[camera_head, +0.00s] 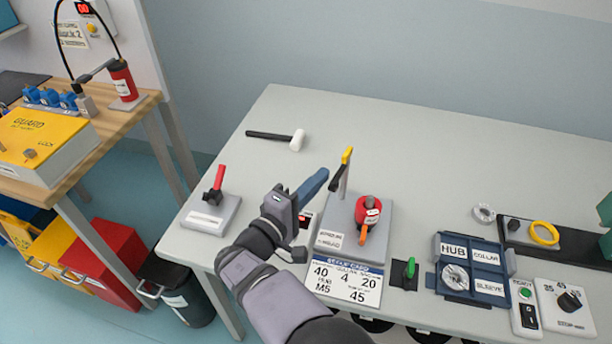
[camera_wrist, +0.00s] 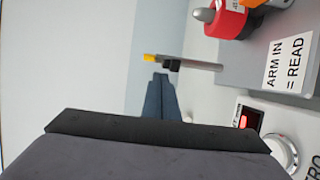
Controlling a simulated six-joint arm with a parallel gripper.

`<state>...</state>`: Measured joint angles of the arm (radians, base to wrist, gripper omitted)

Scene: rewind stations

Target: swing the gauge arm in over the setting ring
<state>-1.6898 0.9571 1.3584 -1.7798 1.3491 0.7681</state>
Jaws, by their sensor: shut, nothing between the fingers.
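The gauge arm (camera_head: 341,169) is a black bar with a yellow end on a thin grey post, at the back left of a grey base (camera_head: 379,252). It points away from the red part (camera_head: 367,207) with the orange lever on that base, and does not lie over it. I cannot tell for sure which part is the setting ring. My gripper (camera_head: 322,175) is shut and empty, its blue fingers just left of the gauge arm. In the wrist view the fingertips (camera_wrist: 160,78) appear close beside the arm's black part (camera_wrist: 172,65); contact is unclear.
A label reading "ARM IN = READ" (camera_wrist: 287,62) and a red-lit display (camera_wrist: 243,120) are near the base. A red-handled lever (camera_head: 219,178) stands left, a mallet (camera_head: 275,136) lies behind, and a blue tray (camera_head: 470,265) sits right.

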